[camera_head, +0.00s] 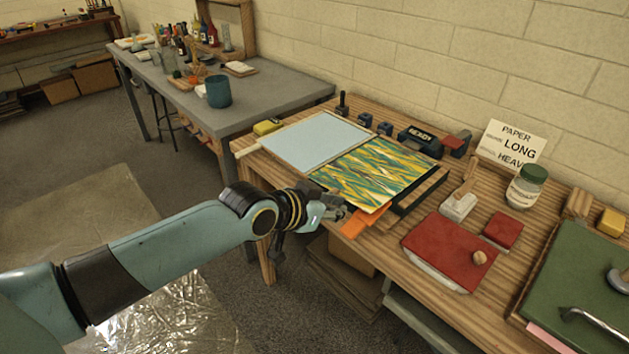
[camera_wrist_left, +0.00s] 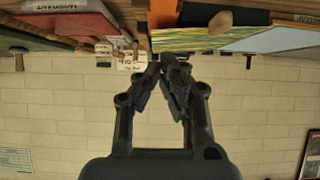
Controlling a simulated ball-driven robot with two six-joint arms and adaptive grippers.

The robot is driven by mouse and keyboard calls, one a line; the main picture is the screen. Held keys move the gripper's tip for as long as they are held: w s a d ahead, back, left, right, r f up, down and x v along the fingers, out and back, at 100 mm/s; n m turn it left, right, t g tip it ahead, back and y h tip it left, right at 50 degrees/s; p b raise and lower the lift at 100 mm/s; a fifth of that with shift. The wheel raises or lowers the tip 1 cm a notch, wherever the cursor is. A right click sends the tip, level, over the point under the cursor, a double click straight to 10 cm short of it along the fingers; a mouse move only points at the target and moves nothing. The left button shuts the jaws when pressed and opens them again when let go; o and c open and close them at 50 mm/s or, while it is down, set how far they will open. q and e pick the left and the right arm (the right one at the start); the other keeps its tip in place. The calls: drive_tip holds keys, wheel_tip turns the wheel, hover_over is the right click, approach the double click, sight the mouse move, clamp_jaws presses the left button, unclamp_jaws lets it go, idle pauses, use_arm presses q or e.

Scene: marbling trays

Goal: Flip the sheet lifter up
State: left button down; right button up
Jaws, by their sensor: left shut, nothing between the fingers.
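An orange flat piece (camera_head: 356,222), which looks like the sheet lifter, lies low at the front edge of the marbled tray. The tray holds a green, yellow and white patterned sheet (camera_head: 380,168), and part of its dark rim shows at the right. My left gripper (camera_head: 340,212) is at the bench's front edge, close to the orange piece; I cannot tell whether they touch. In the left wrist view, which is upside down, the gripper (camera_wrist_left: 168,58) is shut and empty just by the patterned sheet's edge (camera_wrist_left: 190,40). Orange (camera_wrist_left: 163,14) shows behind the fingers. My right gripper is out of view.
A pale blue sheet (camera_head: 312,137) lies left of the patterned one. To the right are a red block (camera_head: 440,246), a lidded jar (camera_head: 525,190) and a green board (camera_head: 578,265). A paper sign (camera_head: 512,142) stands behind. Open floor lies before the bench.

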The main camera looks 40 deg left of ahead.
use_arm(q)
drive_tip(key=v, duration=0.5)
drive_tip(key=shift+s+r, duration=0.1)
drive_tip(key=shift+s, duration=0.1)
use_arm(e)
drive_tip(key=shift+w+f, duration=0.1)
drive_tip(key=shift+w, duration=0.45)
